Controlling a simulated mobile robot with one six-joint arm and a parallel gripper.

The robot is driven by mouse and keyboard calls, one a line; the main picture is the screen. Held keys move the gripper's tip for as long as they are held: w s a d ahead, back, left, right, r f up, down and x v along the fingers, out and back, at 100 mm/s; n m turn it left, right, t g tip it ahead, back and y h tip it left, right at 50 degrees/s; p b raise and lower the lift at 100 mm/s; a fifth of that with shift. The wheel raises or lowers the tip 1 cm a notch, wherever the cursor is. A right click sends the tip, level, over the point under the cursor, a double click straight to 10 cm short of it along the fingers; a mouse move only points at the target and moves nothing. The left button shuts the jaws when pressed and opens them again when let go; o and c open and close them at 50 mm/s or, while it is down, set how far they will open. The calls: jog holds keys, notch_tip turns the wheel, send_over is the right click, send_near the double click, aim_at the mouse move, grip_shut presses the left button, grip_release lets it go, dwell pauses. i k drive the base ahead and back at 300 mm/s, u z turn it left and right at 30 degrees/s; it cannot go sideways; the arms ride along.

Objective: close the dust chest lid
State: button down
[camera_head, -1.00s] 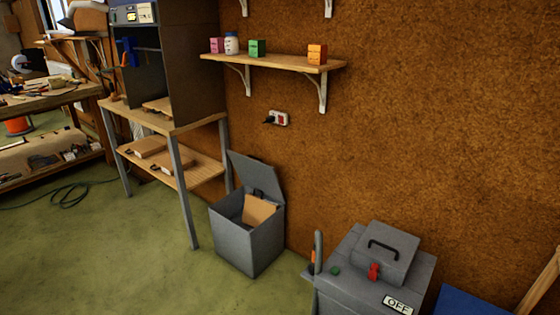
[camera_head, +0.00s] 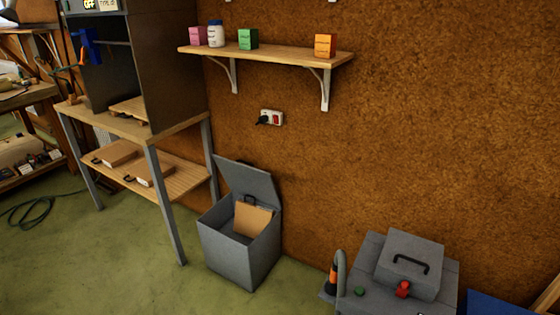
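The dust chest (camera_head: 236,257) is a grey box on the green floor, against the brown wall. A tan piece like cardboard or board (camera_head: 252,219) sits inside the chest opening. My gripper is not in view.
A wooden bench with grey legs (camera_head: 165,205) stands just left of the chest. A grey machine with a handled cover (camera_head: 408,265) stands to its right. A shelf (camera_head: 270,60) and a power socket (camera_head: 272,117) are on the wall above. Green floor (camera_head: 110,270) is clear in front.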

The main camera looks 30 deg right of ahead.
aim_at(244, 180)
jog(key=z, duration=0.15)
jog(key=i, duration=0.65)
jog(key=u, duration=0.6)
jog(key=i, duration=0.7)
jog(key=u, duration=0.45)
